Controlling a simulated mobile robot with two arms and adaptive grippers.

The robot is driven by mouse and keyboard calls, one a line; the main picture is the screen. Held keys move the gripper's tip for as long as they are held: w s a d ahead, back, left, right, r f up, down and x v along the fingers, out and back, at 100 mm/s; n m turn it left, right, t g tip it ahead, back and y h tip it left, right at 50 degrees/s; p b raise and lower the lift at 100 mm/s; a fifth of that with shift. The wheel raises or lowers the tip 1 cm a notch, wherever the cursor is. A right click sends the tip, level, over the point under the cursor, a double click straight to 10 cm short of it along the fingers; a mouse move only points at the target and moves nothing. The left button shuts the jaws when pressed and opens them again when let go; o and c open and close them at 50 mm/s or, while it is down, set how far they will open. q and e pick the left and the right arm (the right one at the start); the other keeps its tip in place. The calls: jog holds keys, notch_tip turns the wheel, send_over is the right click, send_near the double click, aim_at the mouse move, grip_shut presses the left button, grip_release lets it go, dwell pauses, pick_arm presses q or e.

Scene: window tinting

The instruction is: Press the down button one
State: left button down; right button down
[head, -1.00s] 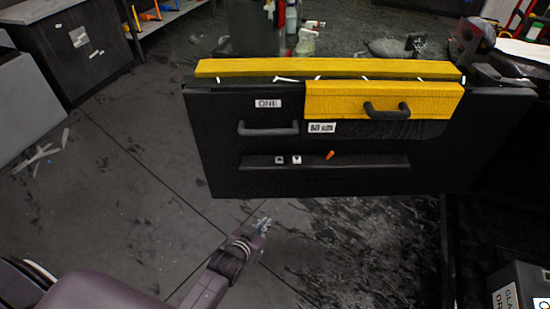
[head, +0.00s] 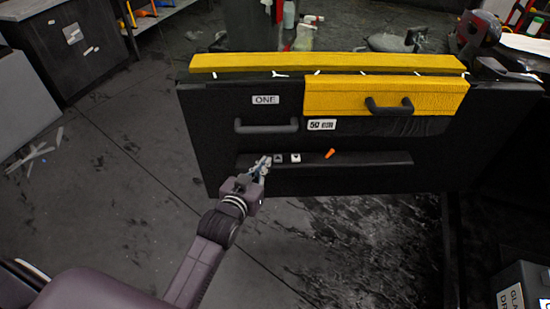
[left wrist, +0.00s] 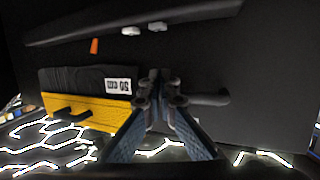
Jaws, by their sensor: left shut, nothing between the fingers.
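The black door panel (head: 220,170) labelled ONE (head: 265,100) carries a ledge with two small pale buttons. The right one, which appears to bear a down mark, is the down button (head: 296,157); the other button (head: 279,159) is just left of it. My left gripper (head: 262,165) is shut and empty, in front of the ledge just left of both buttons. In the left wrist view the picture is inverted: the down button (left wrist: 131,31) and other button (left wrist: 157,26) lie beyond my fingers (left wrist: 155,80), apart from them. My right gripper is not in view.
An orange switch (head: 330,153) sits right of the buttons on the ledge (head: 375,160). A black handle (head: 266,127) is above. A yellow panel (head: 345,95) with a handle covers the upper right.

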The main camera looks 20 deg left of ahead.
pick_arm(q)
send_over(275, 165)
notch_tip(275, 165, down, 2)
jog(key=shift+f, duration=0.1)
notch_tip(275, 165, down, 3)
jog(key=shift+r, duration=0.15)
jog(key=shift+f, duration=0.65)
